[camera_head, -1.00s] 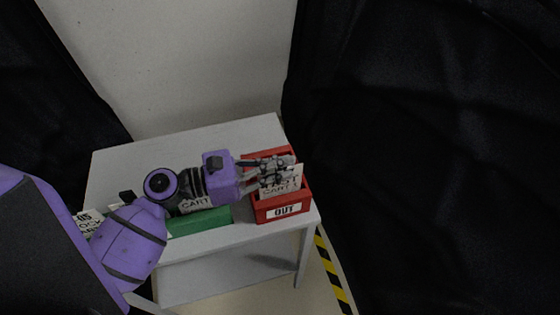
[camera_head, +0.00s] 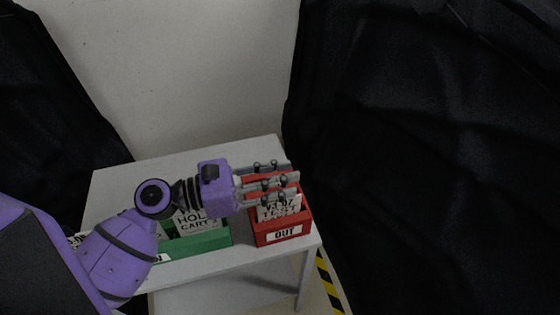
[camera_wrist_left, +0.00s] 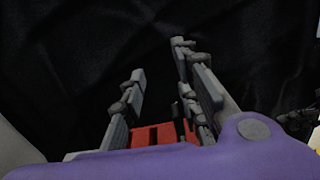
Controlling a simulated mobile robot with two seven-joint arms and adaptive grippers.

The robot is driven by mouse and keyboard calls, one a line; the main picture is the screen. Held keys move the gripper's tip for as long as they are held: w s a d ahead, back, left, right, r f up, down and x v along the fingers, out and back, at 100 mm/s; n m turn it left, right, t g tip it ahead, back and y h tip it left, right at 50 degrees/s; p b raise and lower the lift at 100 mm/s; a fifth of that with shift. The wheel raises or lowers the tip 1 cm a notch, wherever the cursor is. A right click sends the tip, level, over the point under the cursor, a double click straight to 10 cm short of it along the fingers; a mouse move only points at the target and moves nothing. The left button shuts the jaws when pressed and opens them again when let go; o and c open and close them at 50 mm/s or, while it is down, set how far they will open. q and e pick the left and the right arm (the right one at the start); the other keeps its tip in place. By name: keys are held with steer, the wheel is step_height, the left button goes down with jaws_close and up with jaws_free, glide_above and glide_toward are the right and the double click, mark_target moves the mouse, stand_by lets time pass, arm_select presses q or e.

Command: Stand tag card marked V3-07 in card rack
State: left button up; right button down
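The tag card marked V3-07 (camera_head: 279,208) is white with dark print and stands upright in the red card rack labelled OUT (camera_head: 283,234). My left gripper (camera_head: 284,176) is above and behind the card in the head view and partly covers its top. In the left wrist view the fingers of my left gripper (camera_wrist_left: 160,62) are spread apart with nothing between them, and part of the red rack (camera_wrist_left: 153,135) shows beyond. My right gripper is in neither view.
A green rack (camera_head: 200,243) with a card reading HOLD (camera_head: 192,218) stands left of the red rack, partly behind my left arm. Both are on a grey cart (camera_head: 250,147). Black drapes (camera_head: 430,150) hang on the right. The cart's back area is clear.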

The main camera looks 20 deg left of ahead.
arm_select(q)
step_height(320, 180, up, 6)
steer(key=shift+f, duration=0.1)
stand_by(0.6)
